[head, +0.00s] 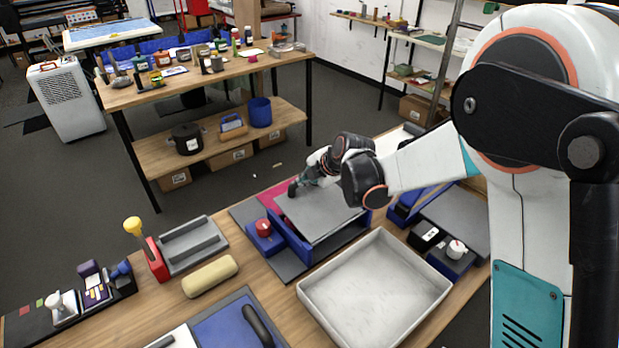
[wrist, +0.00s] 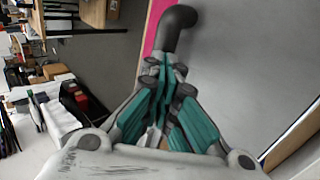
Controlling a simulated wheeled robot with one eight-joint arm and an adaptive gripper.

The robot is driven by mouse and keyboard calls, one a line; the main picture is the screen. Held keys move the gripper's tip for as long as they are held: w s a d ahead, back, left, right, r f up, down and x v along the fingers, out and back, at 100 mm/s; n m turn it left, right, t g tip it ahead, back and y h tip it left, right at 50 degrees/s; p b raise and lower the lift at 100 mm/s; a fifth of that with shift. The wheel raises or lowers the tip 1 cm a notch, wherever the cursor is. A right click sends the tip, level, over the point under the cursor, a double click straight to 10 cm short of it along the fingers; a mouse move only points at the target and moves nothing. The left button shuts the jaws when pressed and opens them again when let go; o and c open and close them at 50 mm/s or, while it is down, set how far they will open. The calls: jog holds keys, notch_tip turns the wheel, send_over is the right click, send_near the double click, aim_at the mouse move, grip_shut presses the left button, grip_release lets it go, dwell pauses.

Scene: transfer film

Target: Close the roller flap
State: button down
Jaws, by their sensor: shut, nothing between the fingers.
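The roller flap (head: 320,212) is a flat grey panel over a blue-sided frame (head: 290,238) on the wooden bench. Its dark curved handle (head: 293,188) is at the panel's far left corner. My gripper (head: 303,182) is beside this handle, with its fingers shut and empty. In the wrist view, the shut fingertips (wrist: 167,65) are close to the base of the dark handle (wrist: 179,28), and the grey panel (wrist: 235,60) fills the right side. I cannot tell whether the fingers touch the handle. A pink sheet (head: 275,192) shows beside and partly under the panel.
A white tray (head: 374,292) stands in front of the frame. A blue block with a red knob (head: 264,232) is at its left. A beige roll (head: 210,277) and a grey slotted holder (head: 193,243) lie farther left. Small dark boxes (head: 428,235) stand at the right.

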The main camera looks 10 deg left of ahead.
jog(key=b+x, duration=0.2)
jog(key=x, duration=0.1)
jog(key=shift+s+d+f, duration=0.15)
dwell(0.5)
